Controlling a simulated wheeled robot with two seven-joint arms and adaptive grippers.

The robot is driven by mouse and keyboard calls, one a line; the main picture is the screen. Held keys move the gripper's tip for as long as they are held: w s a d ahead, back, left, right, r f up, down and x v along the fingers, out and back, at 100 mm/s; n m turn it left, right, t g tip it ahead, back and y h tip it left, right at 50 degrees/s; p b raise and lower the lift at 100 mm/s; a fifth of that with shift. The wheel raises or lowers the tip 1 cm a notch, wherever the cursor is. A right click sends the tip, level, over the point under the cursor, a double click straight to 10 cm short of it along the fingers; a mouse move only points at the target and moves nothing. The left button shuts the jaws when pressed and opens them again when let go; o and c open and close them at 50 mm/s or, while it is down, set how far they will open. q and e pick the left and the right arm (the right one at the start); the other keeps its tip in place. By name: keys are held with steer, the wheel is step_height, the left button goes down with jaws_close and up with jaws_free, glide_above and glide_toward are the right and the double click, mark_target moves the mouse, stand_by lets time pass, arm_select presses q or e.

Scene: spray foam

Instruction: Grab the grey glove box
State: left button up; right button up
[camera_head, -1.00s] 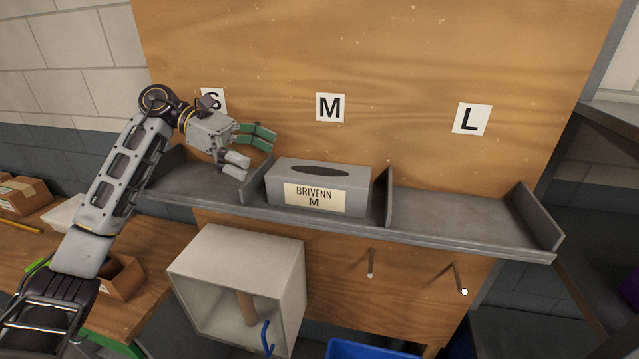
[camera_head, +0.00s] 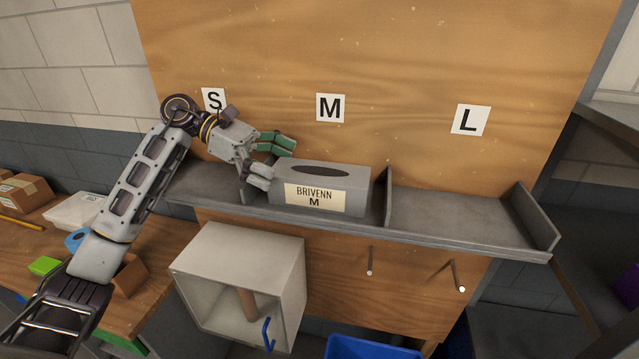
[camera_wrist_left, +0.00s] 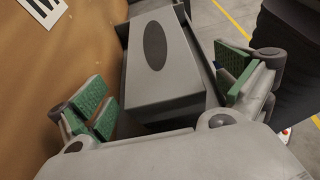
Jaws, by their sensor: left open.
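The grey glove box (camera_head: 345,180), labelled "BRIVENN M" and with a dark oval opening on top, stands in the middle compartment of the grey shelf under the letter M. My left gripper (camera_head: 272,162) is open at the box's left end, with its fingers reaching the near and far sides of that end. In the left wrist view the box (camera_wrist_left: 170,85) lies ahead between the two green-padded fingers of the gripper (camera_wrist_left: 165,88). A gap shows between the fingers and the box there. My right gripper is not in view.
The grey shelf (camera_head: 450,217) has dividers; its right compartment under L is empty. A white open box (camera_head: 250,250) hangs below the shelf, beside two pegs (camera_head: 370,260). A wooden table (camera_head: 165,265) with small items stands at the left.

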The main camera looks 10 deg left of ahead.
mark_target(292, 168)
arm_select(q)
steer(key=shift+d+p, duration=0.35)
steer(key=shift+d, duration=0.5)
steer(key=shift+p+x, duration=0.3)
steer(key=shift+x, duration=0.85)
steer(key=shift+f, duration=0.15)
steer(key=shift+a, duration=0.1)
steer(key=c, duration=0.9)
